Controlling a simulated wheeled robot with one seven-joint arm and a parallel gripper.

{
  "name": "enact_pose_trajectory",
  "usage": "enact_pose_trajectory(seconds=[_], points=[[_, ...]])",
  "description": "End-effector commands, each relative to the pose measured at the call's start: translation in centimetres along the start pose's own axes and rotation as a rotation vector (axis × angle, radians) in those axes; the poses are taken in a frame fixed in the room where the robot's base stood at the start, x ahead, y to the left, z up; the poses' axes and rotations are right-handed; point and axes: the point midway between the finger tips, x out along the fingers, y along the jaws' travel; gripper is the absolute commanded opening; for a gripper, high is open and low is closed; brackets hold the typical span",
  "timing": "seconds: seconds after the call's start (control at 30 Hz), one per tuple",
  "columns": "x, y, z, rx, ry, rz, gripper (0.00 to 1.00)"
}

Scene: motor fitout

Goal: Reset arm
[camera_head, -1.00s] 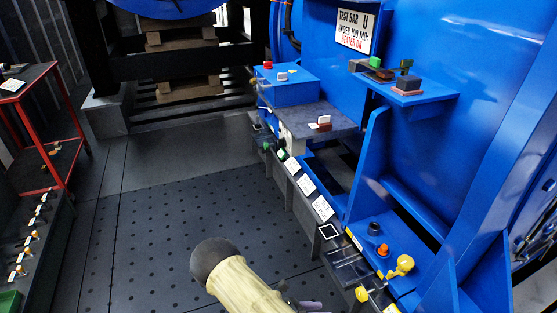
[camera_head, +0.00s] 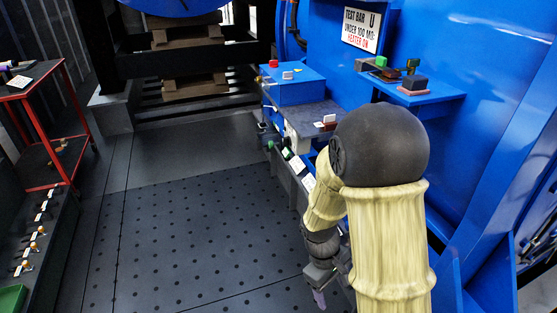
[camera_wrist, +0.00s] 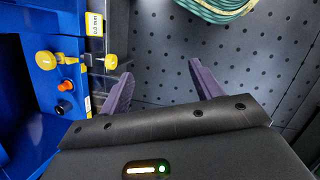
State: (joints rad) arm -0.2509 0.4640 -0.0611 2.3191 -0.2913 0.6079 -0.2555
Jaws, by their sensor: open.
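My arm, in pale ribbed sleeves with dark joints, is raised and bent in the right half of the head view. My gripper (camera_head: 319,298) hangs down at the bottom of that view with its purple fingers low. In the wrist view my gripper (camera_wrist: 160,84) has its two purple fingers spread apart with nothing between them. Dark perforated floor shows beyond the fingers.
A blue bench with yellow knobs (camera_wrist: 109,61) and an orange knob (camera_wrist: 66,86) lies left of the fingers in the wrist view. A blue shelf (camera_head: 445,100) is behind my arm. A red cart (camera_head: 45,130) stands far left.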

Motion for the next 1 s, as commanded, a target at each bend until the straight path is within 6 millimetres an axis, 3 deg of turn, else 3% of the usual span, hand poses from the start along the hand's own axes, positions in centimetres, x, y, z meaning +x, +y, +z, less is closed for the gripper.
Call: enact_pose_trajectory(seconds=[0.2,0.6,1.0], points=[[-3.9,0.4,2.3,0.323,0.22,-0.037,0.65],[-7.8,0.9,5.4,0.696,0.466,-0.073,0.65],[-13.8,1.2,7.3,0.724,0.482,-0.077,0.65]])
